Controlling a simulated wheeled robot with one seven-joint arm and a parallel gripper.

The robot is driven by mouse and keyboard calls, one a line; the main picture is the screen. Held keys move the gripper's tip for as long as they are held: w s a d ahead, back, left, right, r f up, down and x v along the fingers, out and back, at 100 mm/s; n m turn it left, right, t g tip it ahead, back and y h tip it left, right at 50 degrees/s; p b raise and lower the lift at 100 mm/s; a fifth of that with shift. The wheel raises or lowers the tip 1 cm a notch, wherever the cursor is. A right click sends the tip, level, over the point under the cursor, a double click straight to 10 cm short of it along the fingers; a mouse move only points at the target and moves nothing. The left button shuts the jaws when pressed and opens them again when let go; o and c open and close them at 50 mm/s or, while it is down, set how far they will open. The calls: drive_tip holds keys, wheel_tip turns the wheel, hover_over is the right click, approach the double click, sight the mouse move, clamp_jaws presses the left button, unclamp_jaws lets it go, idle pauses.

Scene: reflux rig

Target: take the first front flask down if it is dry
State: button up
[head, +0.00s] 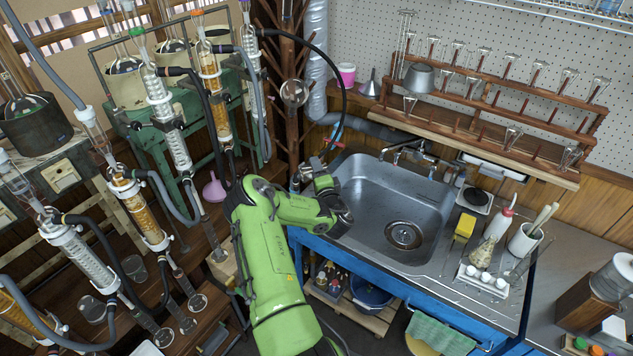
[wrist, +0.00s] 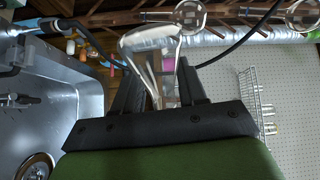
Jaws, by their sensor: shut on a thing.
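My gripper (wrist: 165,75) is shut on a clear glass flask (wrist: 150,40), with its narrow part between the two dark fingers and its wide end beyond them. I see no liquid in it, but it is too small and blurred to tell whether it is dry. In the head view my gripper (head: 318,172) is at the left edge of the sink, and the held flask cannot be made out there.
The steel sink (head: 403,235) lies right of my gripper. A wooden peg stand (head: 287,55) with a round flask (head: 294,93) stands behind it. Reflux columns and hoses crowd the left. A bottle (head: 500,218) and white mug (head: 524,240) stand right of the sink.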

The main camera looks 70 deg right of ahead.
drive_tip(key=n, duration=0.4)
drive_tip(key=shift+r+n, duration=0.3)
drive_tip(key=shift+n, duration=0.1)
drive_tip(key=n+b, duration=0.1)
drive_tip(key=n, duration=0.4)
drive_tip(key=shift+r+t, duration=0.15)
drive_tip(key=shift+t, duration=0.15)
drive_tip(key=n+b, duration=0.1)
drive_tip(key=n, duration=0.4)
drive_tip(key=shift+w+a+b, duration=0.2)
drive_tip(key=shift+b, duration=0.15)
drive_tip(key=shift+r+n, duration=0.2)
drive_tip(key=shift+n, duration=1)
drive_tip(key=shift+r, duration=0.1)
